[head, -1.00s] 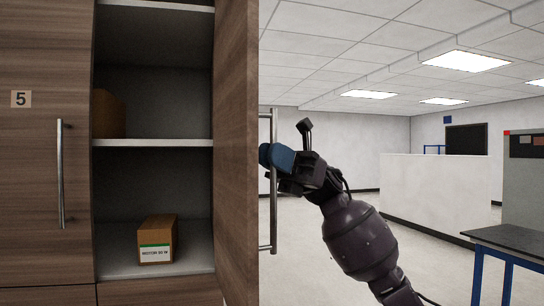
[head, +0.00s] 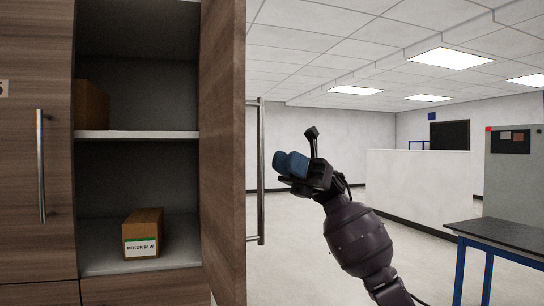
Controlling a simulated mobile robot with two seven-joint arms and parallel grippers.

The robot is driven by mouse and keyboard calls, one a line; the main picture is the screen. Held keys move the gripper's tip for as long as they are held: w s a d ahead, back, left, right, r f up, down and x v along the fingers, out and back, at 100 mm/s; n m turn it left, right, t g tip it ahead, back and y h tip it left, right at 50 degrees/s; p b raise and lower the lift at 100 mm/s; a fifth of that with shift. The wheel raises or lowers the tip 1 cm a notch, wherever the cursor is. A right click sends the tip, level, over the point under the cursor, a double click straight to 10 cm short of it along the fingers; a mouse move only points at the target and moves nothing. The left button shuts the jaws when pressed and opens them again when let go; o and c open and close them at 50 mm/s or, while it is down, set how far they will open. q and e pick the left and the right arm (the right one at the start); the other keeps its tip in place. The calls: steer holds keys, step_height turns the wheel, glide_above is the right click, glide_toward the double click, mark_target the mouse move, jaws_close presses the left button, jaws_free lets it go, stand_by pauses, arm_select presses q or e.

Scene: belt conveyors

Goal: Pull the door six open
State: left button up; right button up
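A wooden door (head: 222,150) stands swung open on the right side of a cabinet compartment, its inner face towards me. No number shows on it from this side. Its long metal handle (head: 261,170) is on the far side, past the door's edge. My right gripper (head: 290,163) is to the right of the handle and apart from it. Its blue fingertips lie close together, with nothing between them that I can see; how far open they are is unclear. My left gripper is out of view.
The open compartment has a shelf (head: 137,134) and a box labelled motor (head: 143,233) at the bottom. A closed door (head: 20,200) with a handle (head: 41,166) is at left. A dark-topped table (head: 508,236) stands at right. Open floor lies behind my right arm.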

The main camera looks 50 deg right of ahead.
steer(key=shift+v, duration=1.3)
